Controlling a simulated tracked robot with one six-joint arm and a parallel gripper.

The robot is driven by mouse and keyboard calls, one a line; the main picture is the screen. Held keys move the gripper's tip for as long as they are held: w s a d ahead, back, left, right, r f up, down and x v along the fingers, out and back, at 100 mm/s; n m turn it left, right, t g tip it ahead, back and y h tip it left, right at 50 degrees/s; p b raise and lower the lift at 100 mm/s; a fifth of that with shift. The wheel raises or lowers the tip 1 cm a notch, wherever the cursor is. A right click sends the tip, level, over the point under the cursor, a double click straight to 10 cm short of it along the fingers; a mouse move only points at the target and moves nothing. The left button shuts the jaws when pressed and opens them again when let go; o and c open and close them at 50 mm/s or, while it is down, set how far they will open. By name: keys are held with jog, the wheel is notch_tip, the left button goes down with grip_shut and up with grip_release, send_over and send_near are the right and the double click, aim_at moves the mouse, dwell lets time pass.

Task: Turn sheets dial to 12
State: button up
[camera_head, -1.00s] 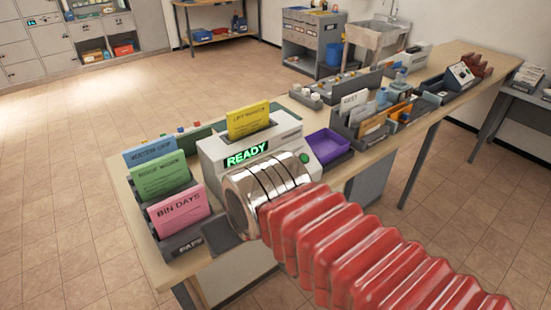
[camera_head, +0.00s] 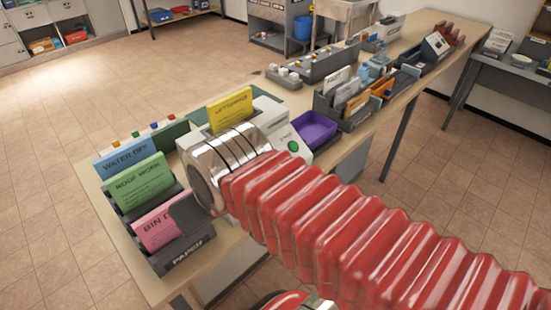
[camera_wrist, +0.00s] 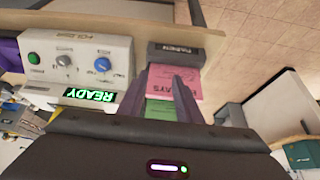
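The white copier-like machine (camera_head: 270,115) stands on the bench, partly hidden by my arm. In the wrist view, which is upside down, its front panel (camera_wrist: 80,48) shows a grey dial (camera_wrist: 64,60), a blue dial (camera_wrist: 102,65), a green button (camera_wrist: 34,58) and a lit READY display (camera_wrist: 90,94). The small dial labels are too blurred for me to tell which is the sheets dial. My gripper (camera_wrist: 160,74) is open and empty, apart from both dials. In the head view one dark finger (camera_head: 190,212) shows in front of the paper rack.
A grey paper rack (camera_head: 183,258) holds blue, green and pink cards left of the machine.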

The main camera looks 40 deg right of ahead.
jog(key=shift+o, duration=1.3)
jog(key=shift+w+d, duration=0.1)
jog(key=w+d+m+y, duration=0.1)
jog(key=w+d+m, duration=0.2)
jog(key=d, duration=0.4)
jog(key=w+d+m+y, duration=0.1)
jog(key=w+d+m, duration=0.2)
jog(key=d, duration=0.5)
jog(key=s+d+m, duration=0.1)
jog(key=s+d, duration=0.1)
jog(key=d, duration=1.2)
jog(key=shift+s+m+t+h, duration=0.3)
jog(key=shift+s+t, duration=0.05)
jog(key=shift+t, duration=0.05)
jog(key=x, duration=1.3)
jog(key=shift+w+f, duration=0.25)
jog(key=shift+f, duration=0.1)
jog(key=shift+c, duration=0.5)
